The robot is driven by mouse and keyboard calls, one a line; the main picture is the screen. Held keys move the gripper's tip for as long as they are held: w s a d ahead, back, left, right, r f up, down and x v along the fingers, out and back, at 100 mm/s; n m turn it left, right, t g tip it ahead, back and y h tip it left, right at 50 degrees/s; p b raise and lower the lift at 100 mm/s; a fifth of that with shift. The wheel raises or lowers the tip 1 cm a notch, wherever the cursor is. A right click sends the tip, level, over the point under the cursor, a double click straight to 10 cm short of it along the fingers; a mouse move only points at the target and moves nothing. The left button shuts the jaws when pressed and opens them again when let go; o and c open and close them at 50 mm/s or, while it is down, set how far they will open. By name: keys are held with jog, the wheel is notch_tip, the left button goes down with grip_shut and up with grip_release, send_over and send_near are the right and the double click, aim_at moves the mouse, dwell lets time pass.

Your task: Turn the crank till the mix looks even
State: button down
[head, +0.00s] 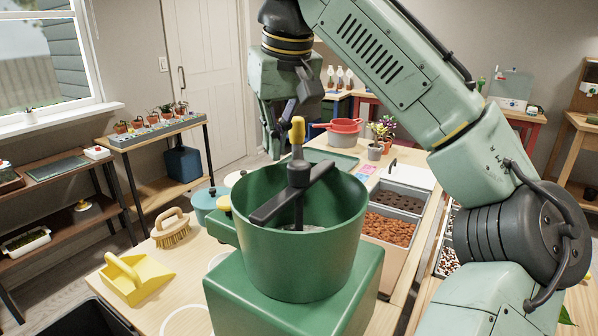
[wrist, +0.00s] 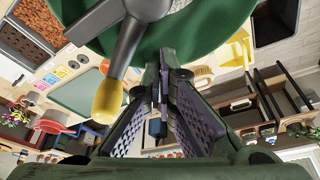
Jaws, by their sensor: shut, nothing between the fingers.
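A green mixing drum (head: 290,250) stands on a green box base in the middle of the head view. A dark crank (head: 290,195) rises from inside it, with a flat arm and an upright yellow knob (head: 297,130). Grey material shows low in the drum, mostly hidden by the wall and crank. My gripper (head: 272,150) is behind the drum's far rim, near the knob. In the wrist view my gripper (wrist: 158,125) is shut and empty, its fingertips together beside the yellow knob (wrist: 107,100), apart from it. The drum rim (wrist: 220,52) is close above the fingers there.
A yellow dustpan (head: 135,278) and a brush (head: 171,230) lie on the table left of the drum. Bins of brown pellets (head: 387,230) and dark soil stand at the right.

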aim_at(318, 168)
jog(key=shift+f+b, duration=0.5)
jog(key=shift+f, duration=1)
jog(key=shift+s+d+f+p, duration=0.15)
jog(key=shift+d+p, duration=0.4)
jog(key=shift+d, duration=1.15)
jog(key=shift+w+d+f+p, duration=0.15)
jog(key=shift+d+p, duration=0.35)
jog(key=shift+d, duration=1.2)
jog(key=s, duration=1)
jog(key=shift+s+a+r, duration=0.15)
jog(key=shift+s+r, duration=0.1)
jog(key=shift+r, duration=0.05)
